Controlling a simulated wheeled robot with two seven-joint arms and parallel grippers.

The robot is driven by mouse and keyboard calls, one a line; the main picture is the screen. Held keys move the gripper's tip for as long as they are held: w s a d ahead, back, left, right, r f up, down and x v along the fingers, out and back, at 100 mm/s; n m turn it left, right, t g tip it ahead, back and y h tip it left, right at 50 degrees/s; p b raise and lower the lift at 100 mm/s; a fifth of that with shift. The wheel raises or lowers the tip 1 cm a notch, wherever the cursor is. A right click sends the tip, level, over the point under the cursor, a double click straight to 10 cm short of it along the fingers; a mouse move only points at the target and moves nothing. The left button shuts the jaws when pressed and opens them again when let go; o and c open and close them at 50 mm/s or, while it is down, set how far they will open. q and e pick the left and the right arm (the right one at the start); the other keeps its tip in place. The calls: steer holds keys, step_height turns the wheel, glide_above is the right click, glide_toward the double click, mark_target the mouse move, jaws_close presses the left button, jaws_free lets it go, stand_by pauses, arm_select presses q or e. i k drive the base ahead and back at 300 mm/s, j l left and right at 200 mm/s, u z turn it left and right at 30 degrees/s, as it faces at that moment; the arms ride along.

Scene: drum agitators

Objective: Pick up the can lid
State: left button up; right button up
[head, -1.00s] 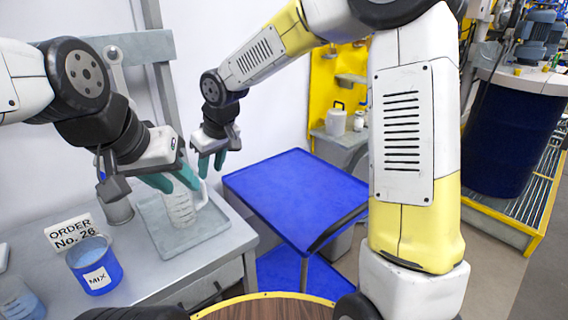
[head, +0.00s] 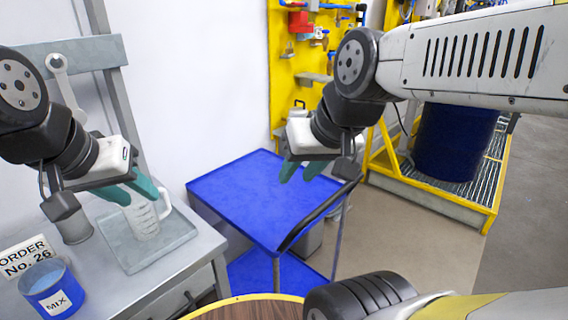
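I cannot make out a separate can lid. A blue can labelled MIX (head: 56,296) stands upright at the lower left of the head view, with light blue showing at its top. My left gripper (head: 134,193) is open, its teal fingers apart, and overlaps the top of a clear measuring jug (head: 147,222). I cannot tell whether it touches the jug. My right gripper (head: 301,172) is open and appears empty above the blue cart (head: 250,198).
The jug stands on a grey tray (head: 178,232) on the grey workbench (head: 130,290). An order sign (head: 25,258) stands behind the can. The cart top is bare. A dark blue drum (head: 455,142) stands on a yellow-edged grate (head: 440,200), with open floor in front.

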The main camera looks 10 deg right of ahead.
mark_target(53, 289)
steer(key=u, duration=1.6)
steer(key=l, duration=0.2)
